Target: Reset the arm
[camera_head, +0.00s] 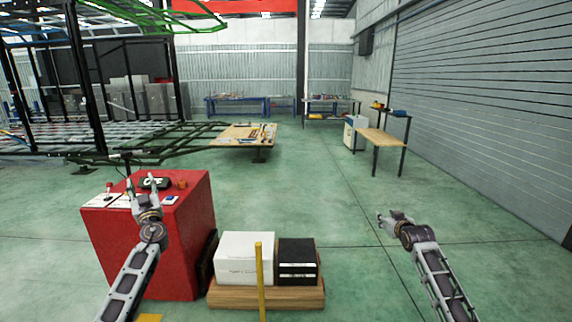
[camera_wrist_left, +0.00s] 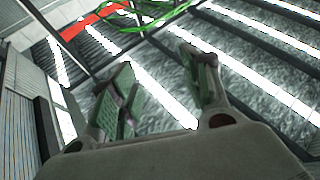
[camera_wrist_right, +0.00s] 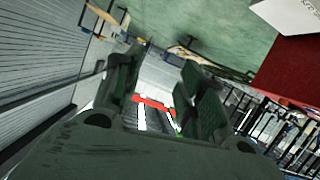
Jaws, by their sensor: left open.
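My left gripper (camera_head: 143,186) is in front of the red cabinet's top in the head view. In the left wrist view its two fingers (camera_wrist_left: 160,95) are spread apart with nothing between them, pointing up at the roof. My right gripper (camera_head: 388,218) is over the open green floor at the right of the head view. In the right wrist view its fingers (camera_wrist_right: 162,95) stand apart, with a gap and no object between them.
A red cabinet (camera_head: 190,235) with small items on top stands at left. A wooden pallet (camera_head: 225,297) carries a white box (camera_head: 244,258) and a black box (camera_head: 297,262). A yellow post (camera_head: 260,285) stands before it. A trailer frame (camera_head: 75,80) is behind.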

